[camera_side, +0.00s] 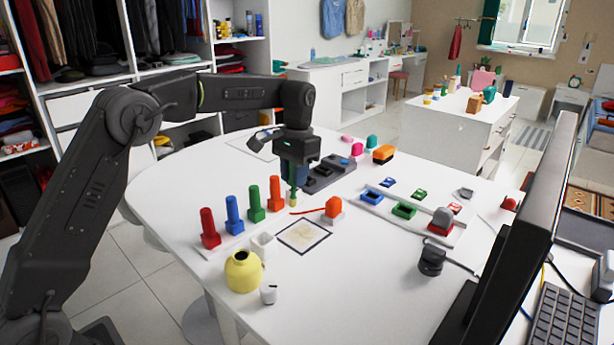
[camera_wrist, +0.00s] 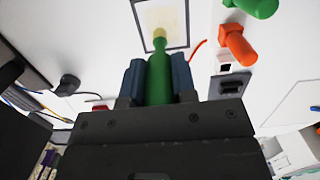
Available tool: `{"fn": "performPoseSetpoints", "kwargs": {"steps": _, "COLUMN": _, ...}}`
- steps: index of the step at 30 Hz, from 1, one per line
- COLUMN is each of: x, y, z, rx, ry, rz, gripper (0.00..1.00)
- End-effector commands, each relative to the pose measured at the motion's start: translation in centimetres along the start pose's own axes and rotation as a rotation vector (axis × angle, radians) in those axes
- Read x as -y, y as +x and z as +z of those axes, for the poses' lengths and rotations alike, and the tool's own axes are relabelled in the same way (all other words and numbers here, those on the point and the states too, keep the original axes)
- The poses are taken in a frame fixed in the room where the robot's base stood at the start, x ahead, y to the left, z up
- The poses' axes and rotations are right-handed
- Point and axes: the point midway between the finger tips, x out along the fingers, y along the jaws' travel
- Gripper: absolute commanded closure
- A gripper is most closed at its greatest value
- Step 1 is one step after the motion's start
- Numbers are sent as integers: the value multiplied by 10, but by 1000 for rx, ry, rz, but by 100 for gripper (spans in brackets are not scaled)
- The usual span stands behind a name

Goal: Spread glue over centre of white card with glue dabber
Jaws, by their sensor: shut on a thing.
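The white card (camera_side: 303,236) lies flat on the table with a dark border and a pale yellowish patch over its middle. It also shows in the wrist view (camera_wrist: 171,20). My gripper (camera_side: 293,178) points down, above the table and behind the card in the side view. Its blue fingers (camera_wrist: 159,80) are shut on the green glue dabber (camera_wrist: 160,60), which has a yellowish tip. In the side view the dabber (camera_side: 292,198) hangs upright below the fingers. In the wrist view its tip overlaps the card's near edge; whether it touches anything cannot be told.
Red, blue and green peg-like pieces (camera_side: 231,212) stand in a row left of the card. A yellow vase (camera_side: 243,271) and small white cup (camera_side: 264,245) stand nearby. An orange-topped piece (camera_side: 333,208) is close to the card's right. A monitor (camera_side: 520,220) bounds the right.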

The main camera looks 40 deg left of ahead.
Motion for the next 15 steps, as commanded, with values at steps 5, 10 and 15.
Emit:
{"fn": "performPoseSetpoints", "kwargs": {"steps": 5, "x": -8, "y": -11, "z": 69, "rx": 106, "ry": 1, "rz": -2, "gripper": 100}}
{"fn": "performPoseSetpoints", "kwargs": {"steps": 10, "x": -13, "y": -12, "z": 120, "rx": 186, "ry": 0, "rz": -4, "gripper": 100}}
{"fn": "performPoseSetpoints", "kwargs": {"steps": 15, "x": -16, "y": -10, "z": 146, "rx": 229, "ry": 0, "rz": -5, "gripper": 100}}
